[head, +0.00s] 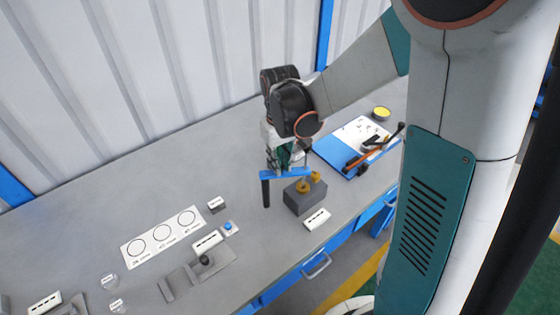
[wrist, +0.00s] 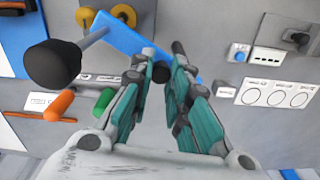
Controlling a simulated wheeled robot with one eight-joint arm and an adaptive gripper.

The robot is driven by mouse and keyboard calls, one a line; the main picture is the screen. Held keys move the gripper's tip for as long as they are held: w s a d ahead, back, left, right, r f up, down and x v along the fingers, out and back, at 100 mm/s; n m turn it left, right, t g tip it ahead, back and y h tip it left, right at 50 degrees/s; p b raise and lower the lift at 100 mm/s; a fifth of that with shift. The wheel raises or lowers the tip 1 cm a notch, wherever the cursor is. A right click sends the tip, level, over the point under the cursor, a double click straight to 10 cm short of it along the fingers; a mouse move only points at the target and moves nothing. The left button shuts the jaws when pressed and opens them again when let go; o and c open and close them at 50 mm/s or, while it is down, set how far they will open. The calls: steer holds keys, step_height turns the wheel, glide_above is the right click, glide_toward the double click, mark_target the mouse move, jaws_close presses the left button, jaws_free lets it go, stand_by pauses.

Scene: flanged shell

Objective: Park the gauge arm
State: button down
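The gauge arm (head: 285,174) is a blue bar reaching left from above a dark grey block (head: 306,196) with brass knobs (head: 304,186). A black rod (head: 266,194) hangs from its left end. The bar (wrist: 128,36) runs diagonally behind my fingers in the wrist view. My gripper (head: 283,158) points down just above the bar. In the wrist view my gripper (wrist: 162,57) has its fingers apart. A small black round end (wrist: 160,72) shows between them; I cannot tell whether they touch it. A large black knob (wrist: 52,64) on a grey shaft stands close to the camera.
A blue-edged tray (head: 335,151) with tools lies to the right of the block. A white card with several circles (head: 162,234), small labels and a blue button (head: 228,226) lie to the left. The bench between block and card is mostly clear.

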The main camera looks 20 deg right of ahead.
steer(key=shift+w+n, duration=0.15)
steer(key=shift+n, duration=0.15)
steer(key=shift+w+a+n+b, duration=0.35)
steer(key=shift+w+n, duration=0.4)
steer(key=shift+n, duration=1.45)
steer(key=shift+w+a+n+b, duration=0.3)
steer(key=shift+w+n, duration=0.4)
steer(key=shift+n, duration=1.5)
steer(key=shift+w+a+n+b, duration=0.35)
steer(key=shift+w+n, duration=0.4)
steer(key=shift+n, duration=1.45)
steer(key=c, duration=1.5)
jaws_free()
steer(key=shift+r, duration=0.1)
